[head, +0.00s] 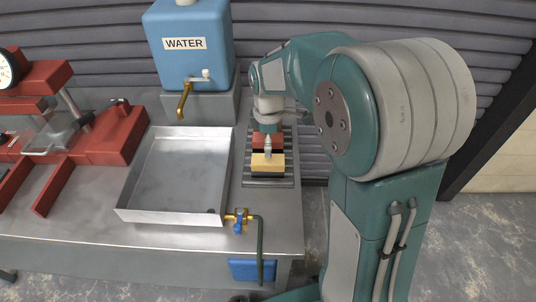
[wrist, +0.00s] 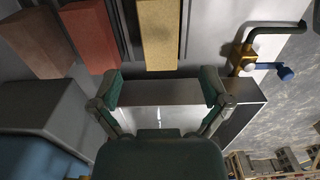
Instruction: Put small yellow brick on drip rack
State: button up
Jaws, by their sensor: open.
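The small yellow brick (head: 267,163) lies on the dark slatted drip rack (head: 268,183) at the right end of the bench. A red brick (head: 259,136) lies behind it on the rack. My gripper (head: 267,155) points down over the rack and partly hides both bricks. In the wrist view my gripper (wrist: 161,77) is open with nothing between its fingers. The yellow brick (wrist: 158,35) shows there just beyond the fingertips, beside the red brick (wrist: 89,37). I cannot tell whether a finger touches the yellow brick.
A shallow metal tray (head: 134,190) stands left of the rack, with a brass tap (head: 239,216) at its front corner. A blue water tank (head: 190,60) stands behind. A brownish brick (wrist: 32,42) shows in the wrist view. A red press (head: 105,140) is at the left.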

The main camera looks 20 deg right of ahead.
aim_at(268, 159)
jog(key=s+r+m+t, duration=0.3)
jog(key=s+r+m, duration=0.4)
jog(key=s+r, duration=0.35)
jog(key=s+r+m+t, duration=0.1)
jog(key=s+m+t, duration=0.1)
jog(key=s+m, duration=0.5)
jog(key=s, duration=0.3)
jog(key=shift+s+t, duration=0.2)
jog(key=shift+t, duration=0.1)
dwell(0.5)
